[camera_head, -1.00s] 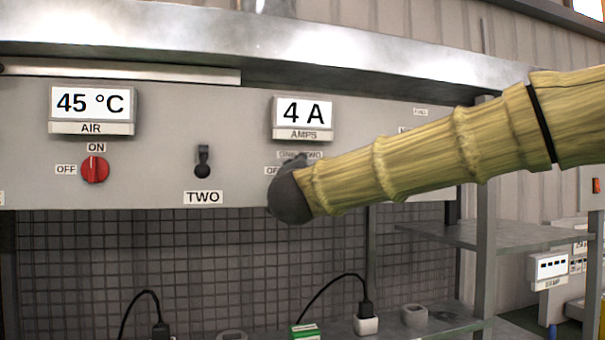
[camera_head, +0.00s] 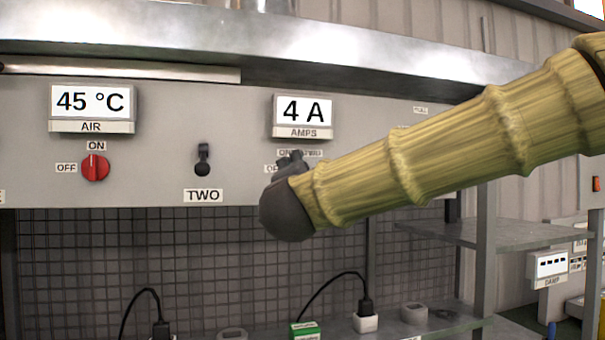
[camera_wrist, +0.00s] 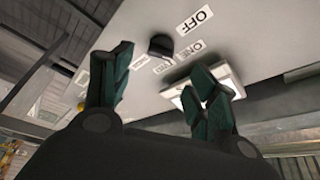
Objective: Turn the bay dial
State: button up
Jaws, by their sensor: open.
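In the wrist view, a black dial (camera_wrist: 160,46) sits on the grey panel, with labels OFF and ONE and a blurred third label around it. No label reading "bay" is legible. My gripper (camera_wrist: 161,62) is open, its two dark green fingers apart. The dial shows beyond and between the fingertips, with a gap to them, and nothing is held. In the head view, my gripper's dark end (camera_head: 287,208) is in front of the panel below the AMPS display (camera_head: 303,115). The arm and gripper largely hide the dial area there, and the dial's setting is unclear.
A red dial (camera_head: 96,167) with ON and OFF labels sits under the 45 °C AIR display (camera_head: 92,103). A black toggle switch (camera_head: 202,160) stands above the label TWO. A shelf (camera_head: 455,232) is at the right. Plugs and cables lie below the panel.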

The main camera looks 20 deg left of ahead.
jog(key=shift+v, duration=2.4)
jog(key=shift+d+f, duration=0.1)
